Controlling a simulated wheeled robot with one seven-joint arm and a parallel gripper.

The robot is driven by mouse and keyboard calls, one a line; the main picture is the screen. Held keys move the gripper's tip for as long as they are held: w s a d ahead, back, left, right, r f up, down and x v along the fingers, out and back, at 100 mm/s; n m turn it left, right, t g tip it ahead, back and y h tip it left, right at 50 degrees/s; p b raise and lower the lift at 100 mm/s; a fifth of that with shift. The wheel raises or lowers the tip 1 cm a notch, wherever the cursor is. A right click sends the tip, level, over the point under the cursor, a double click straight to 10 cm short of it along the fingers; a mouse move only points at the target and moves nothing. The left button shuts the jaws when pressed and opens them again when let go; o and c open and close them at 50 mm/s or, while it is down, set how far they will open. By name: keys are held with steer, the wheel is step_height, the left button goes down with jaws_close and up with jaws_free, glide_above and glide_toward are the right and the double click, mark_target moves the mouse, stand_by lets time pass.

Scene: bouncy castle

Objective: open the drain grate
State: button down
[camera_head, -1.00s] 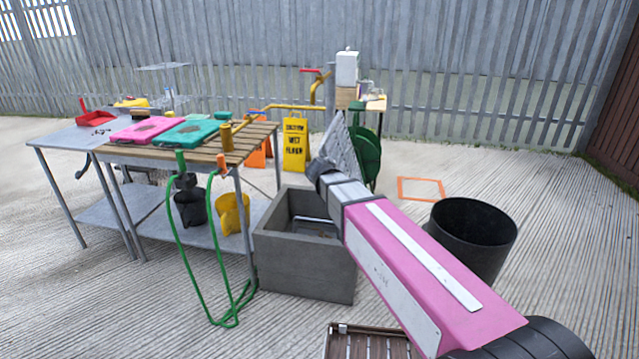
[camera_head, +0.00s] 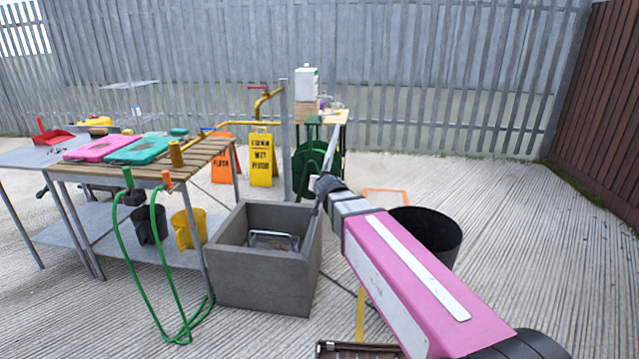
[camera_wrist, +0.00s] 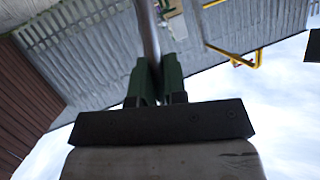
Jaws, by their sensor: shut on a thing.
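My gripper (camera_head: 324,188) is at the far end of my pink arm, above the right rim of the concrete basin. In the wrist view, its green fingers (camera_wrist: 154,82) are shut on a grey metal piece (camera_wrist: 148,30) that extends away between them. In the head view this grey piece (camera_head: 334,150) shows as a thin upright strip beyond the gripper. I cannot tell for sure whether it is the drain grate. A dark brown framed piece (camera_head: 350,350) is cut off at the bottom edge; I cannot tell what it is.
The grey concrete basin (camera_head: 258,273) stands left of my arm, with a metal bar (camera_head: 273,239) inside. A slatted table (camera_head: 190,160) with a green hose (camera_head: 130,250) is left of it. A black bin (camera_head: 428,235) stands behind my arm. The floor at right is clear.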

steer(key=shift+f, duration=0.15)
steer(key=c, duration=1.2)
jaws_free()
steer(key=v, duration=1.1)
steer(key=shift+w, duration=0.1)
